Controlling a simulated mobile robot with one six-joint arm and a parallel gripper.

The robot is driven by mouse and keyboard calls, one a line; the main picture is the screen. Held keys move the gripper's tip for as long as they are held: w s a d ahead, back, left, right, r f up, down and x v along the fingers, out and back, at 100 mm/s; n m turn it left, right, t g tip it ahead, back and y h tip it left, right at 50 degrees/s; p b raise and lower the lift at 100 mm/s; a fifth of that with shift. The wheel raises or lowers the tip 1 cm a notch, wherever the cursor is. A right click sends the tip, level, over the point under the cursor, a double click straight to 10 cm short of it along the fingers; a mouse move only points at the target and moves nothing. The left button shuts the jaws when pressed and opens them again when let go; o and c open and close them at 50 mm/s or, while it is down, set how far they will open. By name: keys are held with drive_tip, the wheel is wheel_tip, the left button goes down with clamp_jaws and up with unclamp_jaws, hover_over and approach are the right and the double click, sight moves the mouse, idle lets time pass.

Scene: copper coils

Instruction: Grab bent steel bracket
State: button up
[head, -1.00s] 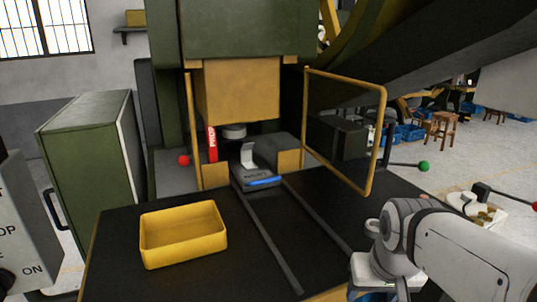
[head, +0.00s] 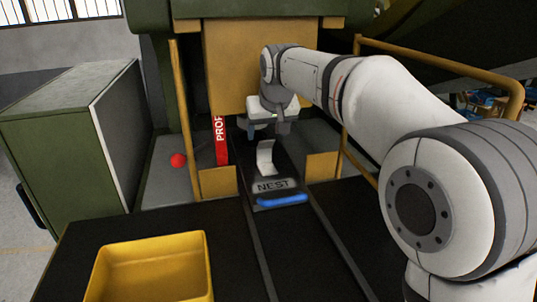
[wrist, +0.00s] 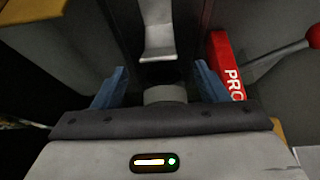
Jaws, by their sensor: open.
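The bent steel bracket (head: 266,158) is a light grey bent strip standing in the dark sliding nest (head: 274,185) under the press. It also shows in the wrist view (wrist: 158,40), at the top centre. My gripper (head: 266,131) is open just behind and above the bracket in the head view. In the wrist view my blue-grey fingers (wrist: 160,86) are spread wide, with nothing between them except a round grey part lower down. The bracket lies beyond the fingertips there, apart from them.
A red prop bar (head: 221,142) stands close left of the gripper, with a red-knobbed lever (head: 178,160) farther left. Yellow guard rails flank the press opening. A blue handle (head: 282,199) fronts the nest. A yellow bin (head: 150,270) sits front left on the black table.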

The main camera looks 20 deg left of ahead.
sight(266, 144)
drive_tip(key=x, duration=0.5)
drive_tip(key=shift+s+f, duration=0.1)
drive_tip(key=shift+f, duration=0.4)
drive_tip(key=shift+d, duration=0.1)
drive_tip(key=shift+s, duration=0.1)
drive_tip(key=c, duration=1.2)
